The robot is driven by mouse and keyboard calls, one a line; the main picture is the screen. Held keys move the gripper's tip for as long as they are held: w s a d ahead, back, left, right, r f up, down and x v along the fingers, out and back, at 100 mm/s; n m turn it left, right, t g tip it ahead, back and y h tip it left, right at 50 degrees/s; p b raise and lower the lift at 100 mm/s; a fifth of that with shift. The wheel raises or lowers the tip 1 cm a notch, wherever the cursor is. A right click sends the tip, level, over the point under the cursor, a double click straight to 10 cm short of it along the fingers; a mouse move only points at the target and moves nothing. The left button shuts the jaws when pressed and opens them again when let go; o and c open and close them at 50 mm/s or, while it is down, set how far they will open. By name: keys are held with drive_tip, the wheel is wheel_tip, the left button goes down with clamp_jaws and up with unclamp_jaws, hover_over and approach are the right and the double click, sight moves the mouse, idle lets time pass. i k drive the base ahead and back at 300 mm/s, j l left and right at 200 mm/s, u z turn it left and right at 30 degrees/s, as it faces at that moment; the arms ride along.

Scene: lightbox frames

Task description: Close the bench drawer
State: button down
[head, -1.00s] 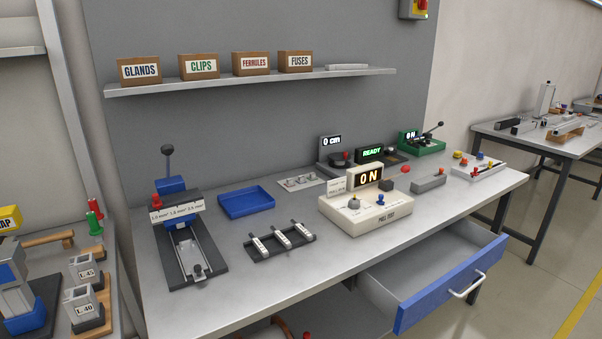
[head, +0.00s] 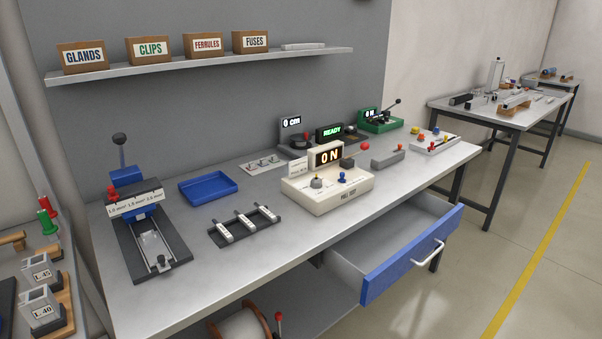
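The bench drawer (head: 412,258) is pulled out from under the right part of the bench (head: 130,297). Its blue front stands well away from the bench edge and carries a pale bar handle (head: 428,252). The part of the drawer's inside that shows is grey and looks empty. My gripper is not in the head view.
A white pull tester (head: 325,193) reading "0 N" sits on the bench above the drawer. A blue tray (head: 208,188) and a crimping press (head: 145,235) stand to the left. A cable reel (head: 240,328) is below the bench. Floor right of the drawer is clear.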

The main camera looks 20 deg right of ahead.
sight(370, 258)
drive_tip(key=z, duration=1.05)
